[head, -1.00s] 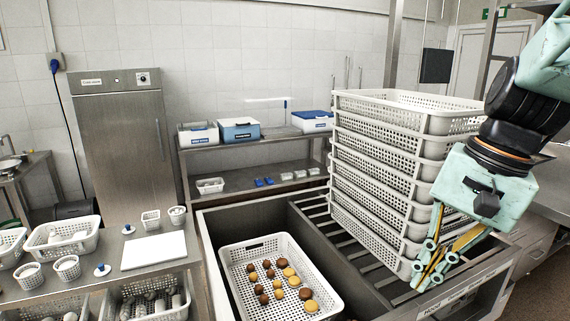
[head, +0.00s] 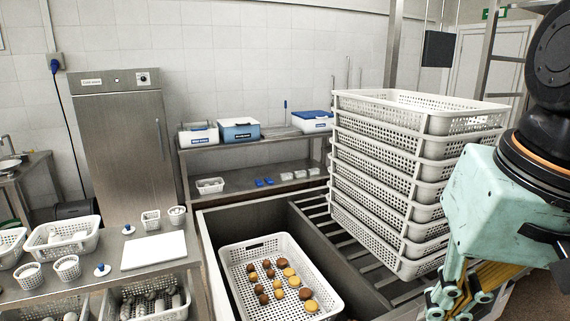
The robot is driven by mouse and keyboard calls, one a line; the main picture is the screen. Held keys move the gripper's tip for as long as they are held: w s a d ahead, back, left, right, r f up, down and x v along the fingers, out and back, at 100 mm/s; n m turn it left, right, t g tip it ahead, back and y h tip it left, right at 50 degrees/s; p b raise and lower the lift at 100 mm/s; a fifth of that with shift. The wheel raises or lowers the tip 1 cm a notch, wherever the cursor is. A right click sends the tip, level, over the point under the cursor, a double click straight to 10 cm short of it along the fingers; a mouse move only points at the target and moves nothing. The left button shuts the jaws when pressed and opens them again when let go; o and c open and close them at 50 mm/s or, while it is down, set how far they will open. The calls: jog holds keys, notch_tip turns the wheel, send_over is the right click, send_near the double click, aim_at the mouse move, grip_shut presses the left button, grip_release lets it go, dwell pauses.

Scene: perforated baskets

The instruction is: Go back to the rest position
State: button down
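My gripper (head: 462,296) is at the lower right of the head view, pointing down, in front of the right side of the basket stack. Its fingertips are partly cut off or overlapped near the picture's bottom edge, and I cannot tell how far apart they are. No held object shows in it. The tall stack of white perforated baskets (head: 385,150) stands on a slatted metal rack, left of my gripper. A single white perforated basket (head: 236,262) with several brown and yellow round items sits in the metal bay left of the stack.
A metal counter at left holds a white board (head: 153,251), small baskets and a larger basket (head: 60,236). A shelf (head: 255,140) behind carries blue and white boxes. A steel cabinet (head: 122,145) stands at the back left. Metal posts rise behind the stack.

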jog(key=shift+s+a+r+n+t+h, duration=0.25)
jog(key=shift+s+n, duration=0.35)
jog(key=shift+s, duration=0.7)
jog(key=shift+s+d+r+n+t+h, duration=0.1)
jog(key=shift+s+n+t, duration=0.4)
jog(key=shift+s, duration=0.8)
